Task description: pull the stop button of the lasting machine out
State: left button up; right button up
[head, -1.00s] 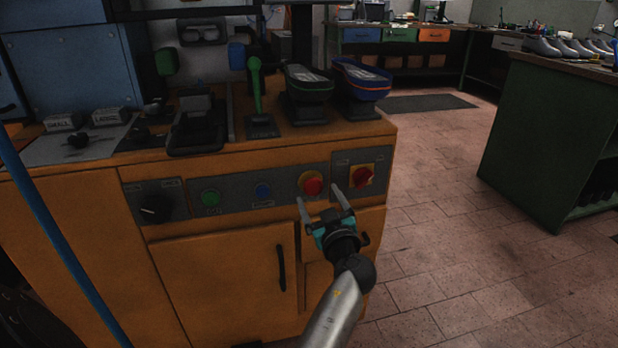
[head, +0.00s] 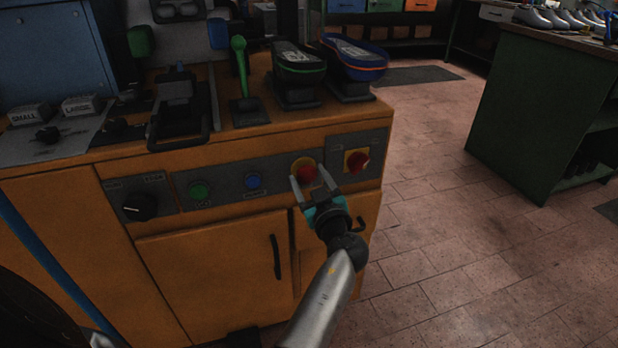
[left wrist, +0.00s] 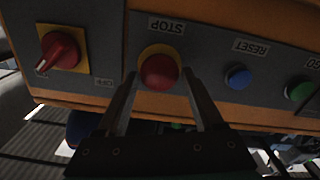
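The red stop button (head: 306,174) with its yellow collar sits on the grey control strip of the orange lasting machine (head: 205,262). In the left wrist view the STOP label shows upside down above the button (left wrist: 159,72). My left gripper (head: 313,178) is open in front of it. Its fingertips (left wrist: 159,78) stand on either side of the button in the left wrist view, with a gap on each side. I cannot tell how far the tips reach past the button's face. My right gripper is not in view.
A red rotary switch on a yellow plate (head: 356,161) sits right of the button. A blue reset button (head: 253,181), a green button (head: 198,191) and a black knob (head: 139,207) lie to the left. Tiled floor is free on the right, before a green bench (head: 535,120).

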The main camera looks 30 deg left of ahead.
pick_arm(q)
grip_shut()
dwell(0.3)
dwell(0.3)
